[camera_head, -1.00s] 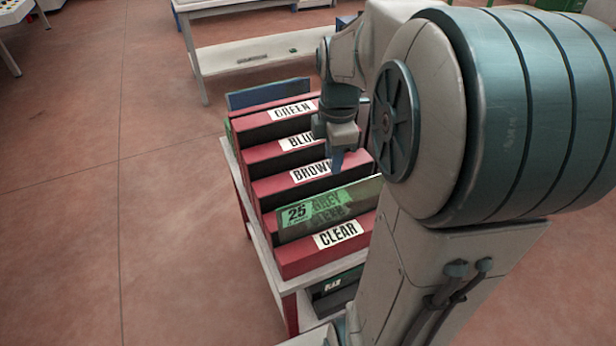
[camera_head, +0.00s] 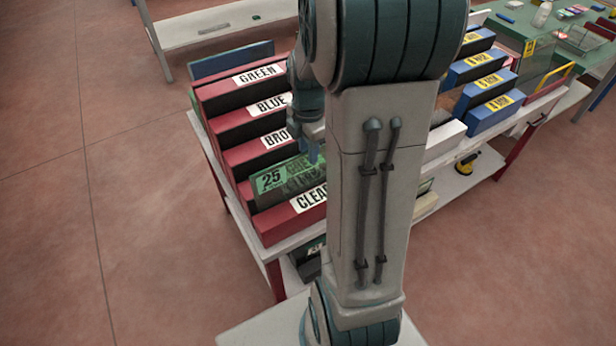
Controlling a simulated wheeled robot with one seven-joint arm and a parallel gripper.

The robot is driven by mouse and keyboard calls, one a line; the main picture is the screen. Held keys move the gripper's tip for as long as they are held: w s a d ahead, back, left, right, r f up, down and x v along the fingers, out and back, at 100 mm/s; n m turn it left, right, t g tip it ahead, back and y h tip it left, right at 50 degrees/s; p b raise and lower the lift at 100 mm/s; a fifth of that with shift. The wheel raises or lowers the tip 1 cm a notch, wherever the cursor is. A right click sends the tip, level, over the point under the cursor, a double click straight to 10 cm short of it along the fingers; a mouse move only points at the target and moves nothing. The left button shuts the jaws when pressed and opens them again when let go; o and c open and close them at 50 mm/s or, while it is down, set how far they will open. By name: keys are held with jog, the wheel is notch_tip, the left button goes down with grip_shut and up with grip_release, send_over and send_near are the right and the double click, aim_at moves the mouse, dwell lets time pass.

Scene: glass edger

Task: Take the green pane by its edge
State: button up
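The green pane (camera_head: 285,178) stands in the red rack, in the slot between the rows labelled BROWN and CLEAR. It is see-through, carries a "25" label at its left end, and a grey-row label shows dimly through it. Its right end is hidden behind my arm. My gripper (camera_head: 314,150) points down by the upper edge of the pane, near its visible right part. I cannot tell whether it touches the pane. My arm link hides part of the gripper, and the finger gap is not clear.
The red rack (camera_head: 225,92) has labelled rows GREEN, BLUE, BROWN and CLEAR on a white-topped table. A blue pane (camera_head: 230,61) stands at its back. Blue racks (camera_head: 494,113) with yellow labels stand to the right. The floor at left is clear.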

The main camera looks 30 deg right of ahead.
send_over(308, 178)
notch_tip(308, 178, down, 4)
jog(key=shift+w+d+f, duration=0.1)
grip_shut()
dwell(1.4)
